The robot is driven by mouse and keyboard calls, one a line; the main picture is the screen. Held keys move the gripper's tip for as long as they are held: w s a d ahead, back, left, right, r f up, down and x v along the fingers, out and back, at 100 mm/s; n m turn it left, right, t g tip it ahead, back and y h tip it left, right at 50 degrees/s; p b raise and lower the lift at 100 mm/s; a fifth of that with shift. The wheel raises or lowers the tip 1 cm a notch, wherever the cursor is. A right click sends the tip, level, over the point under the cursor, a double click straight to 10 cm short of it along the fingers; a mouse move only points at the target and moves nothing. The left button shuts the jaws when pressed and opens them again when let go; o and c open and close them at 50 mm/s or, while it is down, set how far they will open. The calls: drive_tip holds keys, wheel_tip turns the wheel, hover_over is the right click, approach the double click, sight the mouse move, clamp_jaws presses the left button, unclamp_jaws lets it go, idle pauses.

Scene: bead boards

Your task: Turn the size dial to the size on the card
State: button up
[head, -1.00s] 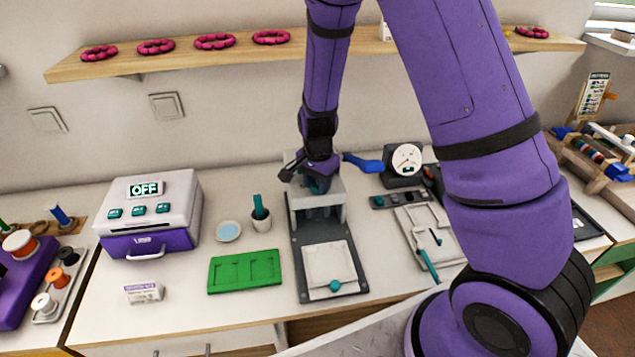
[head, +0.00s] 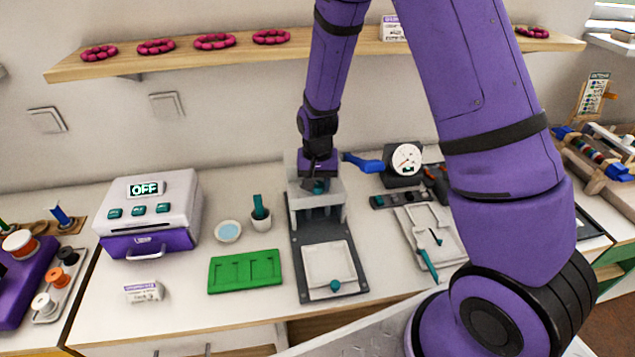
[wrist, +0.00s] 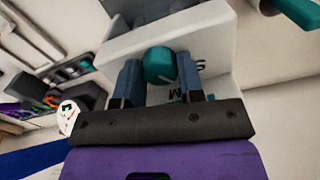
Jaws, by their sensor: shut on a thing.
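The teal size dial (wrist: 160,66) sits on the grey-white head of the press (head: 322,191). In the wrist view it lies between the two blue fingers of my gripper (wrist: 162,80), which is shut on it. The letter M and part of another letter show on the face beside the dial. In the head view my gripper (head: 318,182) is at the top of the press and hides most of the dial. A small white card (head: 144,291) with a purple heading lies at the front left; its print is too small to read. Another white card (head: 395,28) stands on the shelf.
A blue lever (head: 363,162) and a round gauge (head: 406,160) stand right of the press. A wall shelf (head: 350,46) runs above.

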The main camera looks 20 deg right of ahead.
sight(317, 184)
drive_tip(key=shift+n, duration=1)
drive_tip(key=o, duration=0.9)
wheel_tip(317, 184, up, 11)
drive_tip(key=shift+f, duration=0.1)
